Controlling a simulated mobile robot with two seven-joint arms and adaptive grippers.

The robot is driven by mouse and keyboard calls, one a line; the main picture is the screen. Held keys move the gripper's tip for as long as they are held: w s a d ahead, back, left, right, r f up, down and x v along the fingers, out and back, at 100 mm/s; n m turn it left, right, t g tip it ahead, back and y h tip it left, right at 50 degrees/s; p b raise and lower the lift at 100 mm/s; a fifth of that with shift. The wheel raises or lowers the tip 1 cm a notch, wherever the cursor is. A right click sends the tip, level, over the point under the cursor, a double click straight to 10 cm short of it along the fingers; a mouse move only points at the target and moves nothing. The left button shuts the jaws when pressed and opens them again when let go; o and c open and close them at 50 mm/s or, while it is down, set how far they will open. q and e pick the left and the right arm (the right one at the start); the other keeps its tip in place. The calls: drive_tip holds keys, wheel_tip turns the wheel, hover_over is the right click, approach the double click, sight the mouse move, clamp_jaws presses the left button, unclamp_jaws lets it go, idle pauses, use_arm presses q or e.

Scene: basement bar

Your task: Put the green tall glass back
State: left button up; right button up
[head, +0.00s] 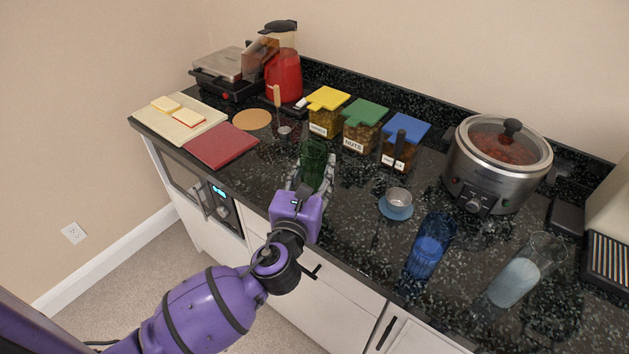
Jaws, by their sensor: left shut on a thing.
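The green tall glass (314,160) stands upright, or nearly so, over the dark speckled counter, in front of the jars. My left gripper (312,178) reaches in from the front edge and is shut on the green glass, with a finger on each side of it. The gripper hides the glass's lower part, so I cannot tell whether its base touches the counter. My right gripper is not in the view.
Jars with yellow (328,97), green (365,111) and blue (405,130) lids stand behind. A small metal cup sits on a blue coaster (396,208). A blue glass (429,245), a clear glass (525,270) and a slow cooker (497,165) stand right. A red board (221,146) lies left.

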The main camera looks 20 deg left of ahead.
use_arm(q)
wheel_tip(320, 180, down, 2)
drive_tip(key=shift+s+f, duration=0.1)
drive_tip(key=shift+f, duration=0.3)
drive_tip(key=shift+d+r, duration=0.1)
drive_tip(key=shift+r, duration=0.05)
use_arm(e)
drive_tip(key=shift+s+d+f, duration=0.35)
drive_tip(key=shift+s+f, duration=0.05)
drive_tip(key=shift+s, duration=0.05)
use_arm(q)
drive_tip(key=shift+f, duration=0.2)
drive_tip(key=o, duration=1.6)
drive_tip(key=shift+c, duration=0.2)
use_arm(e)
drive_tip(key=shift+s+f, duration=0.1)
